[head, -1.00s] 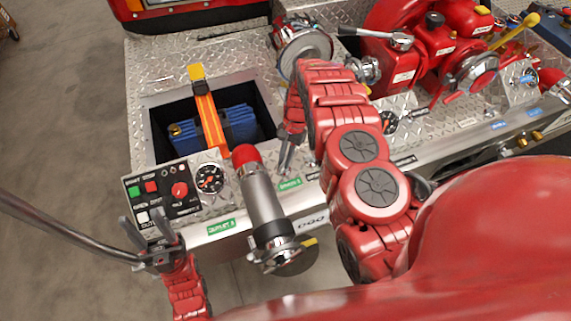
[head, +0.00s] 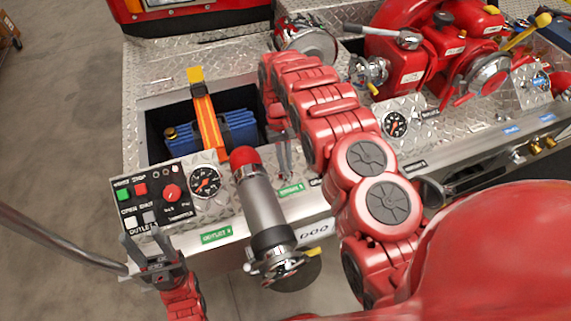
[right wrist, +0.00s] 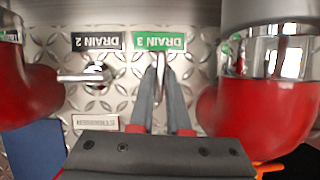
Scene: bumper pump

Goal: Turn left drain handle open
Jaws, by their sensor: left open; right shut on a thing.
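The green DRAIN 3 label (right wrist: 158,41) is upside down in the right wrist view. The silver drain handle (right wrist: 160,64) beside that label sits between the fingertips of my right gripper (right wrist: 160,80), which is shut on it. In the head view my right gripper (head: 284,160) points down at the panel beside the green label (head: 290,190); the handle is mostly hidden there. Another silver handle (right wrist: 85,76) lies sideways below the black DRAIN 2 label (right wrist: 98,41), apart from my gripper. My left gripper (head: 153,258) is open and empty near the panel's front left.
A control box with buttons (head: 150,200) and a gauge (head: 204,182) are further left. An open bay (head: 150,125) lies behind them. Red pump parts (head: 405,65) fill the back right.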

